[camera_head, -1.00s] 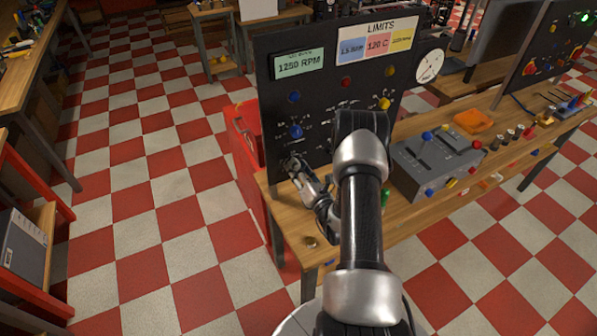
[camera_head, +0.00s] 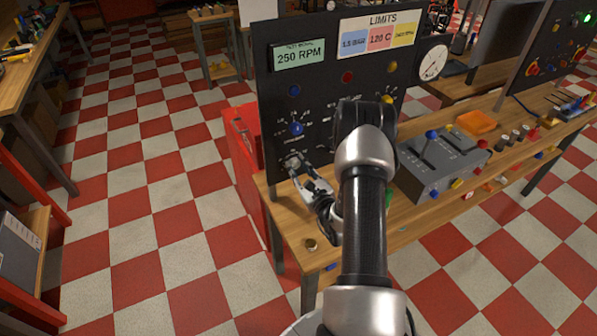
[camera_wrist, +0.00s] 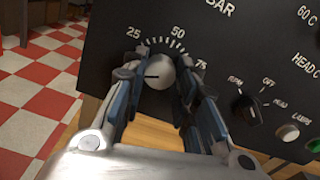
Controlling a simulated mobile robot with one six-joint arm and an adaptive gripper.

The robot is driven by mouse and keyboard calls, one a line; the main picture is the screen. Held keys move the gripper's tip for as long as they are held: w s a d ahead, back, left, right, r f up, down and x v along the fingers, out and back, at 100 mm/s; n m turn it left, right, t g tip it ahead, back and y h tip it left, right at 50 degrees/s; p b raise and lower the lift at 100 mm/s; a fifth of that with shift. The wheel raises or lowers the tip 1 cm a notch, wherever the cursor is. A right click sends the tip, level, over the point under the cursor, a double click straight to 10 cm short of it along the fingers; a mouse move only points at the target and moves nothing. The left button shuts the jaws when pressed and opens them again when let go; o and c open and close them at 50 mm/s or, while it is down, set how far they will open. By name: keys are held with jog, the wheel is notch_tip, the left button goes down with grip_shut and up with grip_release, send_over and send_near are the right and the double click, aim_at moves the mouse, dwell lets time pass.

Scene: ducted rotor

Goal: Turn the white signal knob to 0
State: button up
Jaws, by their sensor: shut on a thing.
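The white signal knob (camera_wrist: 160,68) sits low on the black panel (camera_head: 320,110), inside a scale with 25, 50 and 75 marked. My gripper (camera_wrist: 156,78) is shut on it, one finger on each side; it also shows at the panel's lower left in the head view (camera_head: 294,162). The dark pointer line on the knob points left in the wrist view, below the 25 mark. The left finger covers that part of the scale, so I cannot read a 0 mark. The green display (camera_head: 299,55) appears to read 250 RPM.
In the wrist view, a black selector knob (camera_wrist: 246,108) and a white lamp (camera_wrist: 288,132) are right of my gripper. Blue (camera_head: 296,128), red and yellow knobs are higher on the panel. A grey lever box (camera_head: 440,165) stands on the bench to the right.

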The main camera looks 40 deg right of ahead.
jog(key=shift+n, duration=0.5)
jog(key=shift+b, duration=0.3)
jog(key=o, duration=1.1)
jog(key=shift+s, duration=0.15)
jog(key=v, duration=1.1)
jog(key=shift+s, duration=0.4)
